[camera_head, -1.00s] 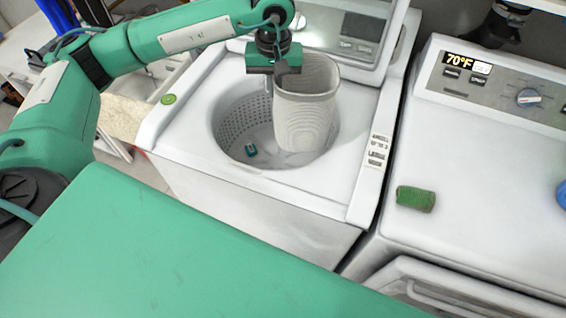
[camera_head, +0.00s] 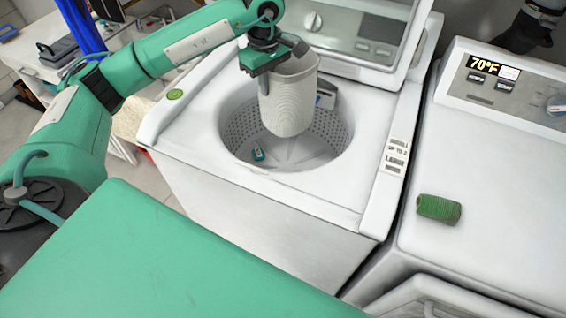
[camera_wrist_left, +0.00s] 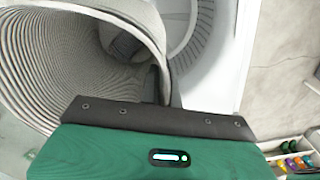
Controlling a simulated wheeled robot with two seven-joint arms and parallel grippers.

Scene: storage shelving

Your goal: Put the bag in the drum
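The bag (camera_head: 291,105) is a pale grey, ribbed, open-topped pouch. It hangs from my left gripper (camera_head: 290,50), which is shut on its rim, and tilts slightly. In the head view the bag overlaps the opening of the drum (camera_head: 238,132), the perforated tub of the white top-loading washer; its lower end appears at or inside the opening, but the exact depth is unclear. The left wrist view looks into the bag's mouth (camera_wrist_left: 50,60), with the drum (camera_wrist_left: 195,40) beyond it. The fingertips are partly hidden by the bag. My right gripper is not in view.
A small teal item (camera_head: 257,154) lies on the drum floor. The washer's raised lid (camera_head: 375,30) stands behind the opening. A second white machine (camera_head: 500,190) is on the right, with a green roll (camera_head: 438,208) on top. A green surface (camera_head: 150,260) fills the foreground.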

